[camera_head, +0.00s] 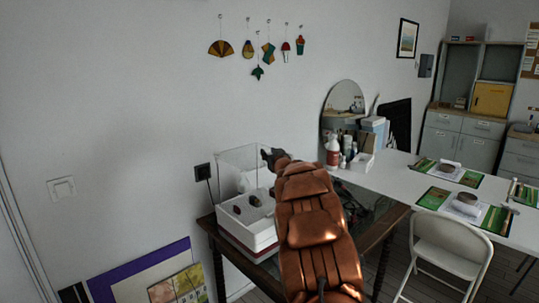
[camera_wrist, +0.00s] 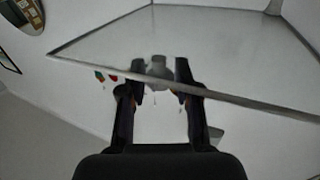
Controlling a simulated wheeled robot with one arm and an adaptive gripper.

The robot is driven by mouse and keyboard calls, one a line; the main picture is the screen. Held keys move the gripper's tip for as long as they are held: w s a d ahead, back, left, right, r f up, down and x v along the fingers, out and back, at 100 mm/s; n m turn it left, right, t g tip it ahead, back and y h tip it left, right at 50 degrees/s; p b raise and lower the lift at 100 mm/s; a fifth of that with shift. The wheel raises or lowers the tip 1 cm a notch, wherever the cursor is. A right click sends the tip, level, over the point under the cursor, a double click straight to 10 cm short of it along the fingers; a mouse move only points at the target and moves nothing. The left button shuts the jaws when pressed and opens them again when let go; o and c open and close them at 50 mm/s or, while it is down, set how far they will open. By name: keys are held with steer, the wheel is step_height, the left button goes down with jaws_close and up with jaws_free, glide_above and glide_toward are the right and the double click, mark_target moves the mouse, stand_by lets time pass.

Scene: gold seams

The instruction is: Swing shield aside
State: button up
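The shield (camera_head: 236,160) is a clear panel with thin pale edges, standing above a white box on a small dark table in the head view. In the wrist view the clear panel (camera_wrist: 215,50) spans the upper part, and its edge crosses near my fingertips. My gripper (camera_head: 270,155) is at the shield's upper right corner in the head view. In the wrist view my gripper (camera_wrist: 160,80) has its two dark fingers apart. A grey rounded piece shows between the fingertips; I cannot tell whether they touch it.
The white box (camera_head: 262,238) holds small dark and reddish pieces. Bottles (camera_head: 333,150) and a round-topped mirror (camera_head: 343,98) stand to the right. A white table (camera_head: 395,178) and folding chair (camera_head: 450,250) are further right.

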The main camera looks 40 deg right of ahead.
jaws_close()
steer(key=shift+a+f+b, duration=0.1)
steer(key=shift+f+b, duration=0.05)
steer(key=shift+b, duration=0.3)
